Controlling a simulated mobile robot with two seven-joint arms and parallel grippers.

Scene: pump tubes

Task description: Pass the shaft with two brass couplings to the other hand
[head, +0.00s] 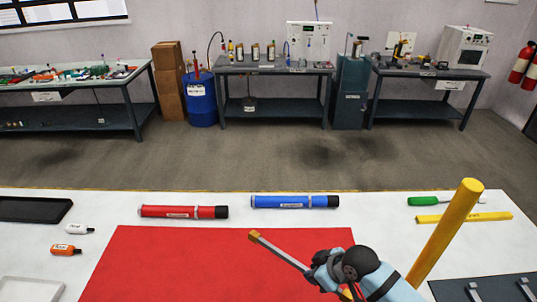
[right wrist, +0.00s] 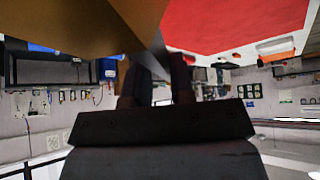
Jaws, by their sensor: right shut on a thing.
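In the head view my right gripper (head: 322,268) is shut on a thin grey shaft (head: 283,252) and holds it slanted above the red mat (head: 160,260). A brass coupling (head: 254,236) shows at the shaft's far left end. In the right wrist view the two dark fingers (right wrist: 156,82) close around the shaft (right wrist: 152,60), and a large brass-brown surface (right wrist: 75,25) fills the upper left, very close to the camera. My left gripper is in neither view.
A red tube (head: 183,212) and a blue tube (head: 295,202) lie behind the mat. A thick yellow cylinder (head: 446,232) rises tilted right of my arm.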

